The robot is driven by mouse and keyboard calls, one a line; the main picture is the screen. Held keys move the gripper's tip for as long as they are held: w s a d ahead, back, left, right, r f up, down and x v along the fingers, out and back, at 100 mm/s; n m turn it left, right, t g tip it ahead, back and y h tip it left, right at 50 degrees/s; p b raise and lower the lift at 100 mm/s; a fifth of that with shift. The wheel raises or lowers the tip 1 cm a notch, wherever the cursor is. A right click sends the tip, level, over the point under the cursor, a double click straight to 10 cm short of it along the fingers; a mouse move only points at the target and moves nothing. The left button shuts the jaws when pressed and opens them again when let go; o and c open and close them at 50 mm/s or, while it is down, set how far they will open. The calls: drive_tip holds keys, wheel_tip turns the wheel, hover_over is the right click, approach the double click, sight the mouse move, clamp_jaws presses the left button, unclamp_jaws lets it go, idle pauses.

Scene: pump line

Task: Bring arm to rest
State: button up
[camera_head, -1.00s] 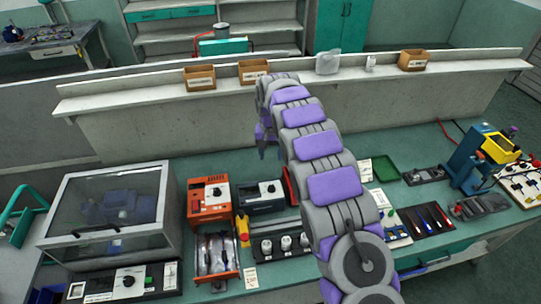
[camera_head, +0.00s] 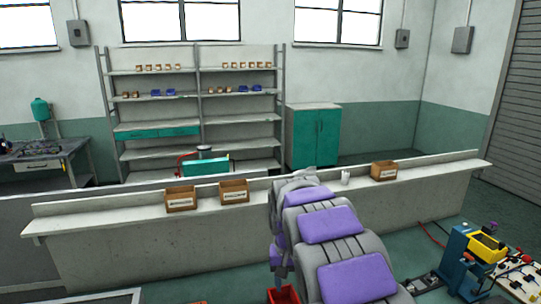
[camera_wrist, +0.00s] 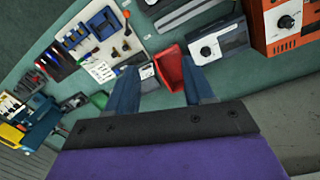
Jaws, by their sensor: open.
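My arm, grey with purple panels, rises from the bottom of the head view and bends down at its far end. My gripper (camera_head: 281,264) hangs there on the left side of the arm, partly hidden by it. In the wrist view my gripper (camera_wrist: 158,68) shows two blue fingers spread apart with nothing held between them. The bin (camera_head: 283,295) also shows at the bottom edge of the head view.
A ledge with cardboard boxes (camera_head: 181,199) runs behind the arm. A blue and yellow device (camera_head: 474,248) stands at the right.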

drive_tip(key=s+d+r+b, duration=0.15)
drive_tip(key=s+d, duration=0.25)
drive_tip(key=s, duration=0.6)
drive_tip(key=s+d+r+p, duration=0.1)
drive_tip(key=s+d+r, duration=0.2)
drive_tip(key=s, duration=0.6)
drive_tip(key=s+d+f, duration=0.1)
drive_tip(key=s+f, duration=0.1)
drive_tip(key=s, duration=0.8)
drive_tip(key=s+d+f+g+b, duration=0.1)
drive_tip(key=s+f, duration=0.1)
drive_tip(key=s, duration=0.8)
drive_tip(key=shift+s+f+n+y, duration=0.15)
drive_tip(key=shift+n+y, duration=0.15)
